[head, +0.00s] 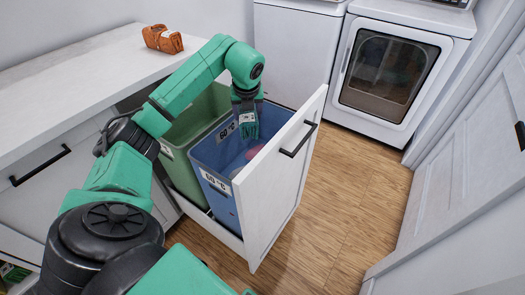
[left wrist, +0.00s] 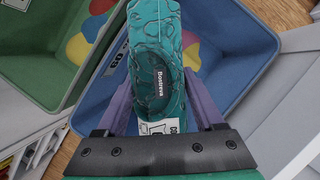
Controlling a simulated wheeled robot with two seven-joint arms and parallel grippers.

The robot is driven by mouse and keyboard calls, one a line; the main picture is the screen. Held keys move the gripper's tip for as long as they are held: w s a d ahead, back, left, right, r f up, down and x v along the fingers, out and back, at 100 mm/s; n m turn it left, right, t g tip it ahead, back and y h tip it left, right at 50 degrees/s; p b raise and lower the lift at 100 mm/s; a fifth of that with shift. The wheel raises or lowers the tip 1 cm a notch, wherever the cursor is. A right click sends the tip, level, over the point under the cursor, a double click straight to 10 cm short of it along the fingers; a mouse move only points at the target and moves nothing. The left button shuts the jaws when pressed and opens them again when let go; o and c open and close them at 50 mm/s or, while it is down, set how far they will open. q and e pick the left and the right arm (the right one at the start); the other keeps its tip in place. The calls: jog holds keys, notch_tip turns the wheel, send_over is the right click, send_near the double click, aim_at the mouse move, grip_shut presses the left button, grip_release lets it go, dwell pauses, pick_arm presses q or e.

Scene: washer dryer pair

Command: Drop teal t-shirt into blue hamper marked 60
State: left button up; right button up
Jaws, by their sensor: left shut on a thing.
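In the head view my left gripper (head: 248,128) hangs over the open blue hamper (head: 218,188), which carries white 60 °C labels. The gripper is shut on the teal t-shirt (left wrist: 158,62), seen folded in the left wrist view with a dark neck opening, collar lettering and a white tag. Gripper fingers (left wrist: 163,115) sit on both sides of the shirt. The blue hamper (left wrist: 245,45) shows below and around the shirt there. In the head view a pinkish patch (head: 253,152) shows inside the blue hamper, partly hidden. My right gripper is not in view.
A green hamper (head: 180,150) stands beside the blue one in the pulled-out drawer (head: 272,185). Colourful things (left wrist: 92,28) lie in the green hamper. A white counter (head: 85,70) with an orange-brown item (head: 162,39) is on the left. A dryer (head: 390,75) stands behind; wooden floor is free at right.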

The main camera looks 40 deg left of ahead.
pick_arm(q)
jog(key=f+b, duration=0.2)
jog(key=s+f+b, duration=0.1)
jog(key=f+b, duration=0.1)
jog(key=shift+s+f, duration=0.1)
jog(key=shift+s, duration=0.05)
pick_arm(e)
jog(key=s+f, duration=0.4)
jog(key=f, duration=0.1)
pick_arm(q)
jog(key=shift+f+b, duration=0.45)
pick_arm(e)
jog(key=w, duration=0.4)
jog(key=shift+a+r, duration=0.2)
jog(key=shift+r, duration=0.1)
pick_arm(q)
jog(key=o, duration=1.5)
jog(key=p+v, duration=0.2)
jog(key=v, duration=1.2)
jog(key=shift+p, duration=0.3)
jog(key=shift+d+r, duration=0.1)
jog(key=shift+r, duration=0.1)
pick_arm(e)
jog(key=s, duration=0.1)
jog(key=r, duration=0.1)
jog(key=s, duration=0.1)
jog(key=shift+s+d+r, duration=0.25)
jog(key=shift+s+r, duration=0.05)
